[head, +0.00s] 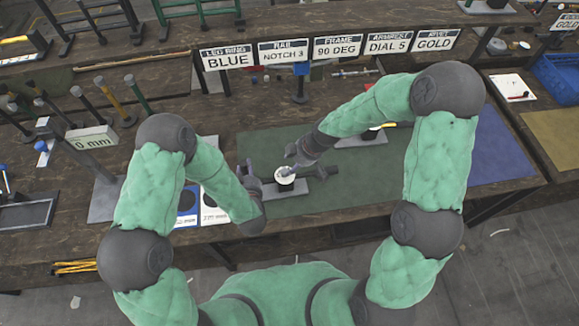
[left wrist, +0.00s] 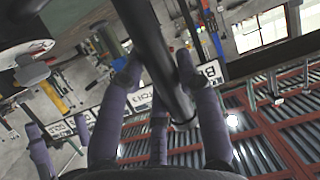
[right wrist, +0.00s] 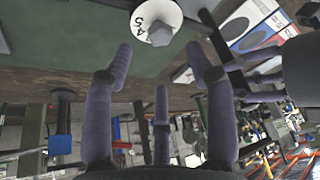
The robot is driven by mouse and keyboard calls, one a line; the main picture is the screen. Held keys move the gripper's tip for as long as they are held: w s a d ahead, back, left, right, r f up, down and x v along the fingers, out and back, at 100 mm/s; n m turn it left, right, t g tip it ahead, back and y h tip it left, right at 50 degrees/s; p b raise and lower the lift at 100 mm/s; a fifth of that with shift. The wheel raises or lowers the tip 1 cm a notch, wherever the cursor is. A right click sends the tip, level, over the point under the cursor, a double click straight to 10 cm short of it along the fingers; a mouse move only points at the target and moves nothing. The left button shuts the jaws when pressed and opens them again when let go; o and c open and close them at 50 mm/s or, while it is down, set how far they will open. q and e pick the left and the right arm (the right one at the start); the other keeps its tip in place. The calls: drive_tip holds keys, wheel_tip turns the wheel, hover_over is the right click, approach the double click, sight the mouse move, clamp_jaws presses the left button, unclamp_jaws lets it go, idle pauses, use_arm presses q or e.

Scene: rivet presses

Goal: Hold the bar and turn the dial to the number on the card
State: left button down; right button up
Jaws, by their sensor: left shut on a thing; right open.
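The white dial (head: 285,175) with a dark pointer sits on the green mat, and it also shows at the top of the right wrist view (right wrist: 157,18) with the numerals 4 and 5 visible. The card (head: 387,41) reads DIAL 5.
Other cards stand alongside, including NOTCH 3 (head: 284,51) and GOLD (head: 436,40). Blue and black ring sheets (head: 213,210) lie left of the green mat (head: 345,200).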

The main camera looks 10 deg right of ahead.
drive_tip(key=shift+v, duration=2.75)
drive_tip(key=n+g+h, duration=0.2)
drive_tip(key=n+h, duration=0.2)
drive_tip(key=n, duration=0.3)
hover_over(285, 171)
wheel_tip(285, 171, down, 11)
drive_tip(key=shift+f, duration=0.1)
clamp_jaws()
